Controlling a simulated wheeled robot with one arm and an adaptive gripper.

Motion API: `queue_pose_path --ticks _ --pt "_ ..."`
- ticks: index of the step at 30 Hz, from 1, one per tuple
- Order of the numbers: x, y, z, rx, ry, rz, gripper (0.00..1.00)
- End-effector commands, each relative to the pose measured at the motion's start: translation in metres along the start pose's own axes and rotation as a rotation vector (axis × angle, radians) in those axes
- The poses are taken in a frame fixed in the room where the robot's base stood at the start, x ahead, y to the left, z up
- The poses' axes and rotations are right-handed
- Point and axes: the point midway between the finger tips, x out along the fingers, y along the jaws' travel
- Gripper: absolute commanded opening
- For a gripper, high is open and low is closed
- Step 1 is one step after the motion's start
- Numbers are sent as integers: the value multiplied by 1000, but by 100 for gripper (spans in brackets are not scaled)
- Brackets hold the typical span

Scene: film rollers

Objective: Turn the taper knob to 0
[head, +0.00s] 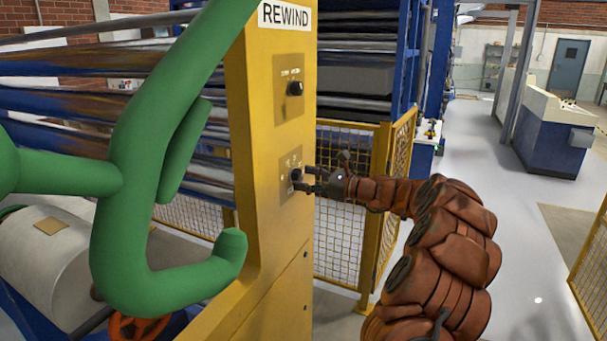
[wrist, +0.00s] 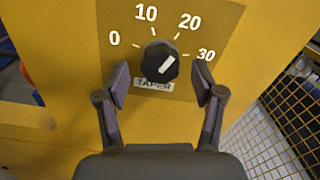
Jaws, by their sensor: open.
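The taper knob (wrist: 158,60) is a round black knob with a white pointer mark, on a brass-coloured plate (wrist: 215,20) marked 0, 10, 20 and 30. Its mark points up and right, roughly toward the 20. The "TAPER" label sits just below it, partly covered by the knob. In the head view the knob (head: 296,175) is on the lower plate of the yellow post. My gripper (wrist: 161,76) is open, one finger left and one finger right of the knob, with gaps visible on both sides. It also shows in the head view (head: 308,179), close in front of the plate.
A second black knob (head: 295,88) is on the upper plate, under the REWIND sign (head: 285,16). A large green curved tube (head: 135,190) stands at the left. Yellow mesh fencing (head: 345,210) is behind my gripper. Open floor lies to the right.

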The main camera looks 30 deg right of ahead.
Motion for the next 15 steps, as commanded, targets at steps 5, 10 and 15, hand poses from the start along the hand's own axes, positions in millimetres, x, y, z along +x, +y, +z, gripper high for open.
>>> queue_pose_path --ticks 5,10,15 --pt "10 -1 1 -1 0 -2 68" --pt "11 -1 0 -2 0 -3 68" --pt "11 -1 0 -2 0 -3 62"
